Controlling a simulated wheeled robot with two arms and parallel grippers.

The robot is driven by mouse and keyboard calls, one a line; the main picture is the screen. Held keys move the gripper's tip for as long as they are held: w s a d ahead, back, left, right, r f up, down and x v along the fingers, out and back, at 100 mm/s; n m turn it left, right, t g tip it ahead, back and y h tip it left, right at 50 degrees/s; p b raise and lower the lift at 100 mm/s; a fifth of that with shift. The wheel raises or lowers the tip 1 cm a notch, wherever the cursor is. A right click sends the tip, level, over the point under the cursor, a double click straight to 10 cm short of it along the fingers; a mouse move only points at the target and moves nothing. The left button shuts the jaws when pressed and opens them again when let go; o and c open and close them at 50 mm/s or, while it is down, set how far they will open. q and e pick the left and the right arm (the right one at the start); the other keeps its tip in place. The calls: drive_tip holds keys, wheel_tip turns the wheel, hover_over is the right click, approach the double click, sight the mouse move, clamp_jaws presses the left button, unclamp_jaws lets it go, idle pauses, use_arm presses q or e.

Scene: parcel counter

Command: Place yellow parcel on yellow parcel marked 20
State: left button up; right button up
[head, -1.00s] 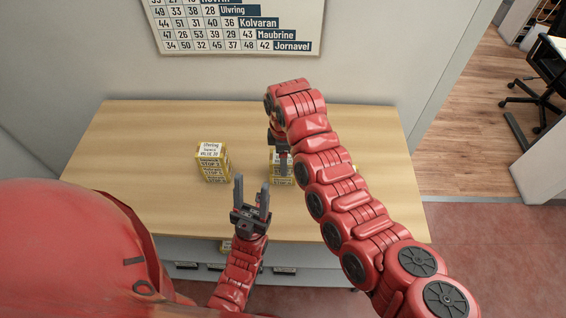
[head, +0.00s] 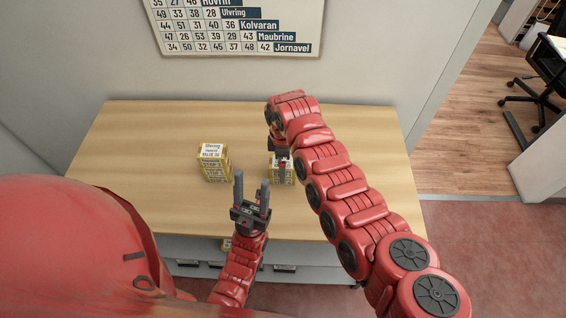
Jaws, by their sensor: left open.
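A yellow parcel (head: 214,163) with a white top label reading Ulvring and what looks like value 20 stands upright on the left half of the counter. A second yellow parcel (head: 273,174) stands to its right, partly hidden by my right gripper (head: 282,163). That gripper points down at this parcel, with one dark finger visible in front of it; whether it is shut or touching cannot be told. My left gripper (head: 251,197) is open and empty, fingers pointing up the picture, over the counter's front part between and nearer than the two parcels.
The wooden counter (head: 140,130) is clear at its left and right. A sign with numbers and names (head: 230,30) hangs on the back wall. My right arm hides part of the counter.

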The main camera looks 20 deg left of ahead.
drive_tip(key=shift+r, duration=0.35)
wheel_tip(320, 180, up, 12)
drive_tip(key=b, duration=0.3)
drive_tip(key=shift+f, duration=0.2)
